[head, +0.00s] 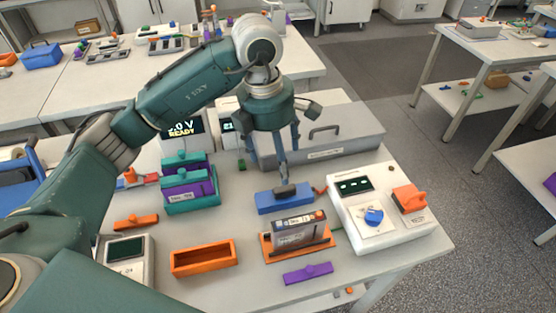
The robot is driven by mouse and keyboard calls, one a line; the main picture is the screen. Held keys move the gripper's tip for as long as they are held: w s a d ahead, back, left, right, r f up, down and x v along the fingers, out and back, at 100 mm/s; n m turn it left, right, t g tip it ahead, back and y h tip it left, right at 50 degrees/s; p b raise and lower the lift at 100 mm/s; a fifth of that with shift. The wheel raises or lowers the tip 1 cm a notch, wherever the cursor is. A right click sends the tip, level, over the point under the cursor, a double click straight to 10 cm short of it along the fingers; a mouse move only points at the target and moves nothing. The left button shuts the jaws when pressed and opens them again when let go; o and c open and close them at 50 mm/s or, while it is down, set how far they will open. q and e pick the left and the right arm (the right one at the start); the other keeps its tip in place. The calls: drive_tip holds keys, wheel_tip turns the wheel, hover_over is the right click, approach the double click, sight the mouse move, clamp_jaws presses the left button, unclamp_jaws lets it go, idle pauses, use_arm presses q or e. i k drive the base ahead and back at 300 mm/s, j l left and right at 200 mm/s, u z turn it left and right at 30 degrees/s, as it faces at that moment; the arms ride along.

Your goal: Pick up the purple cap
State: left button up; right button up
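A purple cap (308,272) with a small raised knob lies flat on the table near its front edge, just in front of the orange base that holds a grey cell. My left gripper (284,172) points down farther back, above and behind a blue block (285,200) with a dark top piece. It is well apart from the purple cap. Its fingers overlap in this view, so I cannot tell whether they are open or touch the block. My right gripper is not in view.
An orange tray (203,258) and a grey cell (299,231) stand near the cap. A white device with a blue knob (373,216) is at right. Teal and purple stacked holders (188,186) stand at left. A grey lidded case (345,138) is behind. The table's front edge is close.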

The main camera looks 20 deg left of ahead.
sight(310, 272)
drive_tip(key=k+l, duration=0.25)
drive_tip(key=k, duration=0.25)
drive_tip(key=k+l, duration=0.2)
drive_tip(key=k, duration=0.25)
drive_tip(key=k+l, duration=0.25)
drive_tip(key=k, duration=0.25)
